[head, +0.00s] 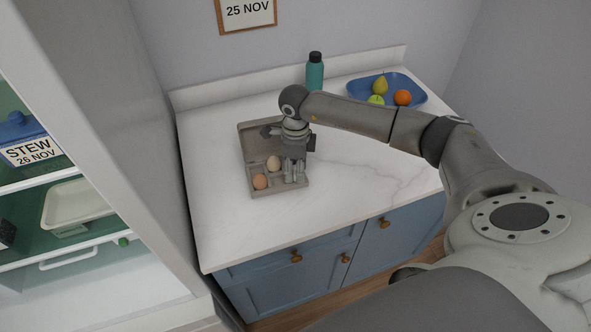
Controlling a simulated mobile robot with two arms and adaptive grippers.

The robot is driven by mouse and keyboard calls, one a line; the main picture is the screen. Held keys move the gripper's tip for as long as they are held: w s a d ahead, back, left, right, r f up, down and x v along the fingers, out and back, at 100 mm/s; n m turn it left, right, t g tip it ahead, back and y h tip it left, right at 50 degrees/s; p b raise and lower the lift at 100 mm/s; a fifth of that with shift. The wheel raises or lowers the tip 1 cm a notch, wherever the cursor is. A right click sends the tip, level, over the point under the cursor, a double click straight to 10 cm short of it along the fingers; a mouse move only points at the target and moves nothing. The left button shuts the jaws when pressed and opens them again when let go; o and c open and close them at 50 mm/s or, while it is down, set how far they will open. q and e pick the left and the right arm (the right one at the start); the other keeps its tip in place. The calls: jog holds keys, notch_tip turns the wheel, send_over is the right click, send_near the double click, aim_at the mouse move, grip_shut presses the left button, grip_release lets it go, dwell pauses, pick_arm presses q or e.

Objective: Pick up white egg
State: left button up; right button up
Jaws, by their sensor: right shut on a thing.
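An open grey egg carton (247,153) lies on the white marble counter. A pale cream egg (273,163) and a brown egg (260,181) sit in its left part. My right gripper (294,176) points down into the carton's right part, just right of the pale egg. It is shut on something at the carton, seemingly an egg. The fingers hide what they hold, so I cannot tell its colour. My left gripper is out of view.
A teal bottle (315,72) stands at the back of the counter (225,225). A blue tray (418,88) holds a pear (380,84), a green apple (376,100) and an orange (403,97). Left is an open larder with a STEW container (32,151). The counter's front left is clear.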

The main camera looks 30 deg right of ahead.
jog(key=shift+r+b, duration=0.55)
jog(key=shift+b, duration=0.05)
jog(key=shift+w+r+b, duration=0.1)
jog(key=shift+r+b, duration=0.5)
jog(key=shift+r, duration=0.05)
jog(key=s+a+r+b, duration=0.5)
jog(key=s+a+r, duration=0.3)
jog(key=a+r, duration=0.3)
jog(key=s+a+f+n, duration=0.1)
jog(key=s+f+n, duration=0.2)
jog(key=n, duration=1)
jog(key=s+a+f+n, duration=0.1)
jog(key=s+f+n, duration=0.2)
jog(key=n, duration=1)
jog(key=shift+s+a, duration=0.2)
jog(key=shift+s, duration=0.35)
jog(key=shift+s, duration=0.1)
